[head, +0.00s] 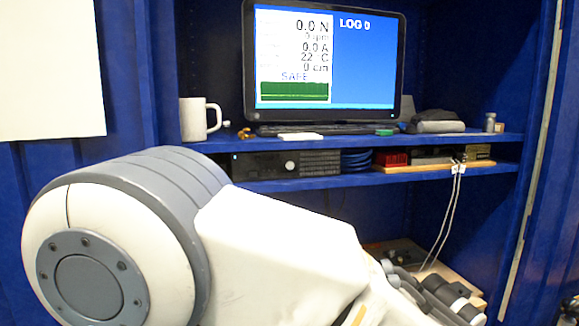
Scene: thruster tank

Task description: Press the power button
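A black computer box (262,164) lies on the lower blue shelf. It has a small round silver disc (290,165) on its front that looks like a button, and a small light at its left end. A large white and grey arm of mine fills the lower left and middle, below the box and nearer the camera. It does not cover the disc. Grey and black parts show beyond the arm's end at the lower right. I cannot make out any fingertips there or tell whether they touch anything. My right gripper is not in view.
A monitor (360,60) showing "SAFE" and "LOG 0" stands on the upper shelf (240,143) with a white mug (198,119) and a dark keyboard. Blue, red and dark items and a wooden board (395,169) share the lower shelf. White cables hang at the right.

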